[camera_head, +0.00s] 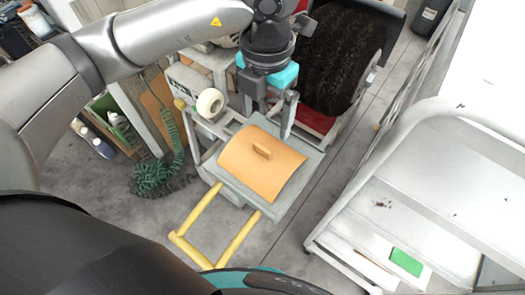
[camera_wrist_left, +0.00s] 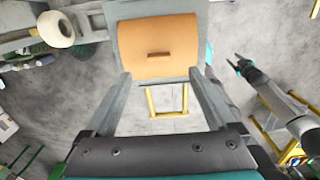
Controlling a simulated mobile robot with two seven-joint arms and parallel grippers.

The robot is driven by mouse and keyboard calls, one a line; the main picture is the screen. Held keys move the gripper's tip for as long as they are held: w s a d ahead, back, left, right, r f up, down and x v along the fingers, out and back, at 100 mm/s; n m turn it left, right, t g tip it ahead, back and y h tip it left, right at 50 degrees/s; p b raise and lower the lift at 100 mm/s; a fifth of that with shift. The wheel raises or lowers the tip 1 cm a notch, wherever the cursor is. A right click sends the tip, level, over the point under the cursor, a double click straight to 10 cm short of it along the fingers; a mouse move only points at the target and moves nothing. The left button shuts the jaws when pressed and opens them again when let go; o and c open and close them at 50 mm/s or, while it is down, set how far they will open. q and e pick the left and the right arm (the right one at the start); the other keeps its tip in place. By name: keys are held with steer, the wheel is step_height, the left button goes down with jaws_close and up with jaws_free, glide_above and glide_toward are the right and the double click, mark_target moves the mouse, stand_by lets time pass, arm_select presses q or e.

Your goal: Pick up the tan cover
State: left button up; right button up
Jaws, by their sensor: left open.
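The tan cover (camera_head: 250,170) is a curved orange-tan plate with a small raised handle (camera_head: 262,151) in its middle. It lies on a grey tray (camera_head: 292,200) at the front of the machine. It also shows at the top of the left wrist view (camera_wrist_left: 158,35), with the handle (camera_wrist_left: 158,54) facing the camera. My left gripper (camera_head: 268,118) is open and empty, just behind and above the cover's back edge, and does not hold it. My right gripper (camera_wrist_left: 238,62) shows small in the left wrist view, with its two fingers apart and nothing between them.
A large dark brush wheel (camera_head: 340,60) stands behind the gripper to the right. A white roller (camera_head: 210,102) is left of the tray. A yellow handle frame (camera_head: 190,222) sticks out in front. A white cart (camera_head: 430,180) stands at right; bare floor lies between.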

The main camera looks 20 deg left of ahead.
arm_select(q)
glide_above(262, 148)
steer(key=f, duration=0.4)
steer(key=shift+w+d+f, duration=0.1)
steer(key=shift+w+d, duration=0.15)
steer(key=f, duration=0.1)
steer(key=f+p, duration=0.1)
steer(key=f, duration=0.2)
steer(key=shift+s+a+f, duration=0.1)
steer(key=shift+s+a, duration=0.15)
steer(key=shift+f, duration=0.45)
jaws_close()
